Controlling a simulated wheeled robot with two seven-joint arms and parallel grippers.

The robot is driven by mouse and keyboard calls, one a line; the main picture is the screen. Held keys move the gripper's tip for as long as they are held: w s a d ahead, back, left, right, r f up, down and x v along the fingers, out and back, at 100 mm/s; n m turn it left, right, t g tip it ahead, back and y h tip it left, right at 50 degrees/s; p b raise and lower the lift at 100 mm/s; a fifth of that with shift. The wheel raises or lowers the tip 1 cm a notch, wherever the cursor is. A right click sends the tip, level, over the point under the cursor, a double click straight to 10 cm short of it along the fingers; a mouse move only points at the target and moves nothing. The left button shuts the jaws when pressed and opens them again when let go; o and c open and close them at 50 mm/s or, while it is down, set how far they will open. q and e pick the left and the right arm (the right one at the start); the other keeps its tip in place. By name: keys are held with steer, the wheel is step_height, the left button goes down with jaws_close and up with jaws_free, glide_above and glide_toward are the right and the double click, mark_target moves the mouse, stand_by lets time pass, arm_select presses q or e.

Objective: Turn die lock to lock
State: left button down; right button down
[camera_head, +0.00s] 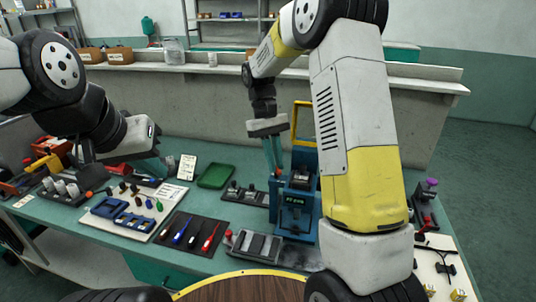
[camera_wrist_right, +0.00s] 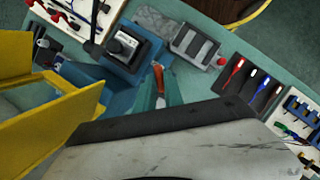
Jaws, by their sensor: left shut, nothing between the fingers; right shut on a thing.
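A blue machine (camera_head: 297,215) with a raised yellow guard (camera_head: 302,122) stands near the middle of the table; its blue body (camera_wrist_right: 110,75) and yellow guard (camera_wrist_right: 55,108) also show in the right wrist view. My right gripper (camera_head: 277,172) reaches down beside the machine. In the right wrist view its teal fingers (camera_wrist_right: 158,95) are shut on a small orange-red lever (camera_wrist_right: 157,72), apparently the die lock, beside the blue body. The lever's lower part is hidden between the fingers. My left gripper (camera_head: 170,165) is shut and empty over the left part of the table, away from the machine.
A green tray (camera_head: 215,176) lies behind the machine's left side. A dark mat with colored tools (camera_head: 190,233), a blue bin set (camera_head: 123,213) and a grey slotted block (camera_head: 257,246) lie to its left.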

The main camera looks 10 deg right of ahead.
steer(key=c, duration=1.4)
jaws_free()
steer(key=shift+c, duration=0.2)
steer(key=v, duration=0.8)
steer(key=shift+f, duration=0.1)
